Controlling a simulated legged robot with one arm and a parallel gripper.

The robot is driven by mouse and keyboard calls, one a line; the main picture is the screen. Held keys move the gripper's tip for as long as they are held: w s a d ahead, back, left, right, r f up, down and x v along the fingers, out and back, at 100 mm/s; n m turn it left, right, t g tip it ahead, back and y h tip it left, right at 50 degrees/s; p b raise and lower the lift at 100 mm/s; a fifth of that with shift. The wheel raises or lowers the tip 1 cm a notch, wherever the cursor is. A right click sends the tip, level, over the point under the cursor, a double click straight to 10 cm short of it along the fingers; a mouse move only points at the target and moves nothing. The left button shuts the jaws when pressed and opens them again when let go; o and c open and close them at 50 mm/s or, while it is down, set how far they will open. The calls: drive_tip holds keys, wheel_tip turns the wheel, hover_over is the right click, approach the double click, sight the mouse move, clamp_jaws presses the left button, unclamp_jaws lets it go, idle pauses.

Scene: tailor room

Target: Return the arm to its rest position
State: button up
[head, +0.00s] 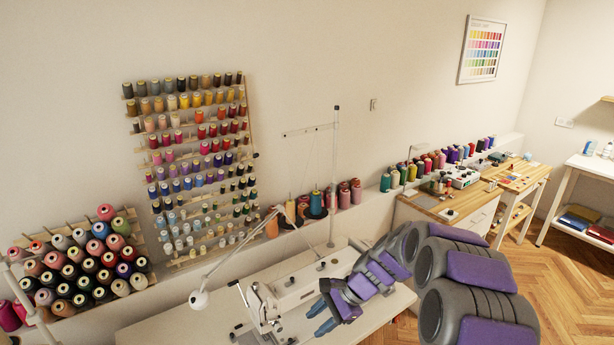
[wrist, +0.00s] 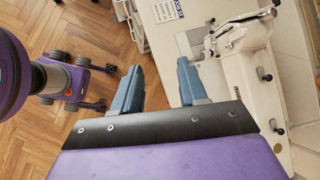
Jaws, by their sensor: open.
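My arm, purple and dark grey, reaches in from the lower right of the head view. It is stretched out over the white sewing table (head: 160,325). My gripper (head: 319,318) is at its end, beside the white sewing machine (head: 262,305). In the wrist view the two blue-grey fingers of my gripper (wrist: 158,78) stand apart with nothing between them. The sewing machine also shows in the wrist view (wrist: 240,75), to the right of the fingers and apart from them in the picture. The exact gap to the table cannot be told.
A desk lamp (head: 199,299) and a thread stand (head: 335,180) rise from the table area. Thread racks (head: 190,160) hang on the wall. A wooden worktable (head: 447,204) with tools stands at the right. Open wooden floor (head: 562,270) lies at the far right.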

drive_tip(key=s+d+r+n+h, duration=0.2)
drive_tip(key=s+d+r+n, duration=0.1)
drive_tip(key=s, duration=0.9)
drive_tip(key=s+d+r+n+h, duration=0.3)
drive_tip(key=s+d+n, duration=0.1)
drive_tip(key=s, duration=0.8)
drive_tip(key=s+d+r+n+g+h+b, duration=0.1)
drive_tip(key=s+d+r+n, duration=0.3)
drive_tip(key=s, duration=0.9)
drive_tip(key=shift+n+h, duration=0.7)
drive_tip(key=shift+h, duration=0.2)
drive_tip(key=shift+a+r, duration=0.1)
